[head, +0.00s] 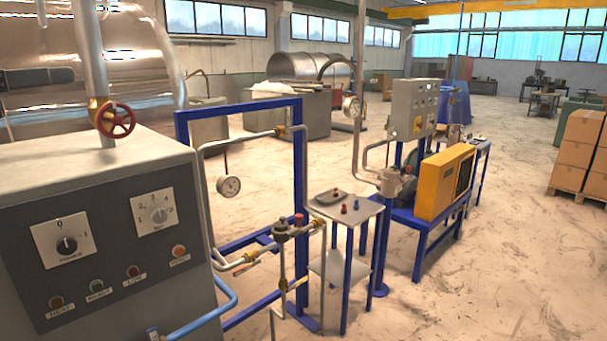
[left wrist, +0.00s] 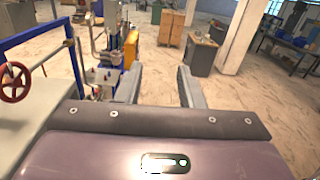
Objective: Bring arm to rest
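My left gripper (left wrist: 160,75) shows in the left wrist view. Its two grey fingers are well apart, and there is nothing between them. Beyond the fingers lie open floor and machinery. I cannot make out the left gripper clearly in the head view. My right gripper is in neither view.
A grey control cabinet (head: 110,220) with a red handwheel (head: 115,120) stands close at left. Beside it are a blue frame (head: 240,108) with pipes, a small table (head: 345,212) and a yellow unit (head: 443,183). Cartons (head: 580,150) stand at right. Floor at lower right is clear.

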